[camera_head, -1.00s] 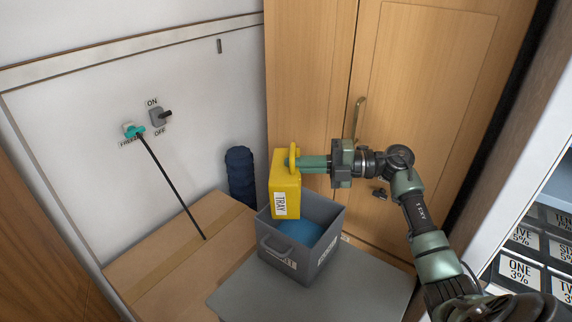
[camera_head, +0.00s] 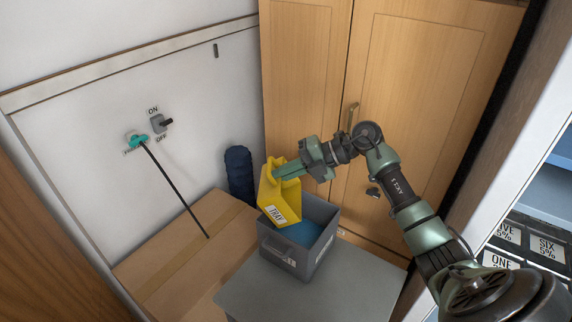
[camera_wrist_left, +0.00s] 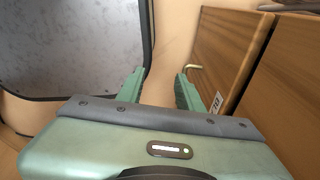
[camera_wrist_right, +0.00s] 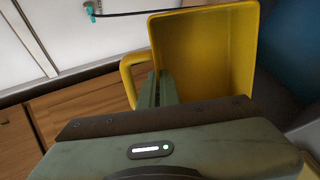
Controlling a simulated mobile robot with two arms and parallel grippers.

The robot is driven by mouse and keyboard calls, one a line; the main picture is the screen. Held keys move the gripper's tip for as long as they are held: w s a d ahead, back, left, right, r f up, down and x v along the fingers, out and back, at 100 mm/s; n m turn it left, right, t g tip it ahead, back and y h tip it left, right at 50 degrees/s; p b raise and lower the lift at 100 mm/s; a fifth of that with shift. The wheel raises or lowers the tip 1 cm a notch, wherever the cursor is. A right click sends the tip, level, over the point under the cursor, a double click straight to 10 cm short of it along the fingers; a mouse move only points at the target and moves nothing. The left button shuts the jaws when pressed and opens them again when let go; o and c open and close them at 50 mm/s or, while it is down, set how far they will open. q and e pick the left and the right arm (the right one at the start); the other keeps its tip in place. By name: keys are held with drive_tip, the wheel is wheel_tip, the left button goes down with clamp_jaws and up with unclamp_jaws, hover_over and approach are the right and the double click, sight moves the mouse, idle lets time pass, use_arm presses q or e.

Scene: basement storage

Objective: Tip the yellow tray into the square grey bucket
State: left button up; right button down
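The yellow tray (camera_head: 272,193) is tilted over the square grey bucket (camera_head: 324,246), its labelled side slanting down to the right. My right gripper (camera_head: 287,171) is shut on the tray's handle. The right wrist view shows the tray (camera_wrist_right: 205,55) from its open side, with bare yellow inside and no contents visible; the handle loop is around the right gripper's fingers (camera_wrist_right: 165,90). Something blue (camera_head: 302,234) lies inside the bucket. My left gripper (camera_wrist_left: 159,76) is open and empty in the left wrist view and does not show in the head view.
The bucket stands on a grey surface (camera_head: 300,295) beside a cardboard box (camera_head: 185,255). A dark blue roll (camera_head: 239,175) leans at the wall behind. Wooden cabinet doors (camera_head: 420,80) stand close behind my right arm. Shelves with labelled boxes (camera_head: 540,245) are at right.

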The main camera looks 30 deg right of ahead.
sight(264, 180)
drive_tip(key=shift+w+a+r+g+h+p, duration=0.3)
drive_tip(key=shift+a+h+p, duration=0.2)
drive_tip(key=shift+p, duration=0.3)
drive_tip(key=h+p, duration=0.1)
drive_tip(key=w+a+g+h+p, duration=0.1)
drive_tip(key=p, duration=0.1)
drive_tip(key=shift+a+f, duration=0.15)
drive_tip(key=shift+f, duration=0.1)
drive_tip(key=shift+w+a+f+g+h+p, duration=0.15)
drive_tip(key=shift+f+g+h+p, duration=0.15)
drive_tip(key=shift+g+h+p, duration=0.5)
drive_tip(key=f+h+p, duration=0.1)
drive_tip(key=a+f+g+h+p, duration=0.1)
drive_tip(key=p, duration=0.1)
drive_tip(key=shift+w+g+p, duration=0.3)
drive_tip(key=shift+w+a+f+g+h, duration=0.15)
drive_tip(key=shift+f+g+h, duration=0.1)
drive_tip(key=shift+f+h, duration=0.2)
drive_tip(key=shift+w+a+f+g+h, duration=0.1)
drive_tip(key=shift+f+g+h, duration=0.2)
drive_tip(key=shift+h, duration=0.15)
drive_tip(key=shift+f+g+h, duration=0.25)
drive_tip(key=shift+h, duration=0.15)
drive_tip(key=shift+a+f+b, duration=0.15)
drive_tip(key=shift+f+b, duration=0.15)
drive_tip(key=shift+b, duration=0.05)
drive_tip(key=shift+w+g+h, duration=0.1)
drive_tip(key=shift+g+h, duration=0.2)
drive_tip(key=shift+h, duration=0.1)
